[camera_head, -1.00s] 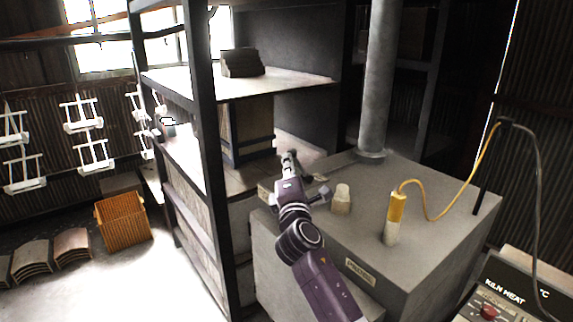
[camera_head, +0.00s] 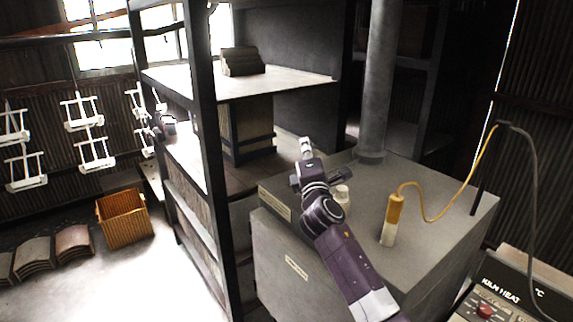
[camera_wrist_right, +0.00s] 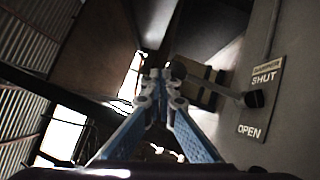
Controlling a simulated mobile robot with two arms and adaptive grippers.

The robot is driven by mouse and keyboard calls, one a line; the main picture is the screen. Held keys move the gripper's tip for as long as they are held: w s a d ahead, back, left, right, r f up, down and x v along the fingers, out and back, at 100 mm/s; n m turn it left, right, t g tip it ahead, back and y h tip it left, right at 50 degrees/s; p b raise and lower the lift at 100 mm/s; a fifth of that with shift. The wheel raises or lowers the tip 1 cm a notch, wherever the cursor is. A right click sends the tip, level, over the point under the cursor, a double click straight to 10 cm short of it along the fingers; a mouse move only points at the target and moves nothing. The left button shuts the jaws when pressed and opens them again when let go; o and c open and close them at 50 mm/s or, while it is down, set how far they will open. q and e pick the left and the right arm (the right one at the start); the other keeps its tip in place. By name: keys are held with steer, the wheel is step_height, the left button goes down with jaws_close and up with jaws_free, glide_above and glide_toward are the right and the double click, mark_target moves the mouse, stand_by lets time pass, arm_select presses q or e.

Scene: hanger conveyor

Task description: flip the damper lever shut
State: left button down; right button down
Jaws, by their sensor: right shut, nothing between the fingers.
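My right gripper (camera_head: 306,148) is over the left back part of the grey kiln box in the head view. In the right wrist view its blue fingers (camera_wrist_right: 160,74) are shut and empty. The damper lever (camera_wrist_right: 218,84) shows there just right of the fingertips. Its round dark knob (camera_wrist_right: 178,69) is close beside them; I cannot tell whether they touch. The lever's other dark end (camera_wrist_right: 255,98) is at a label plate (camera_wrist_right: 262,98), between the words SHUT and OPEN. The lever cannot be made out in the head view.
The kiln box (camera_head: 430,215) carries a flue pipe (camera_head: 376,90), a yellow-topped probe (camera_head: 393,222) with a cable and a pale plug (camera_head: 342,194) partly behind my arm. A dark shelf rack (camera_head: 207,170) stands left of it. An orange crate (camera_head: 123,218) is on the floor.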

steer(key=w+d+m+p, duration=0.1)
steer(key=w+d+p, duration=0.1)
steer(key=d, duration=0.3)
steer(key=shift+w+g, duration=0.4)
steer(key=shift+w, duration=0.4)
steer(key=shift+f+m, duration=0.1)
steer(key=shift+m, duration=0.2)
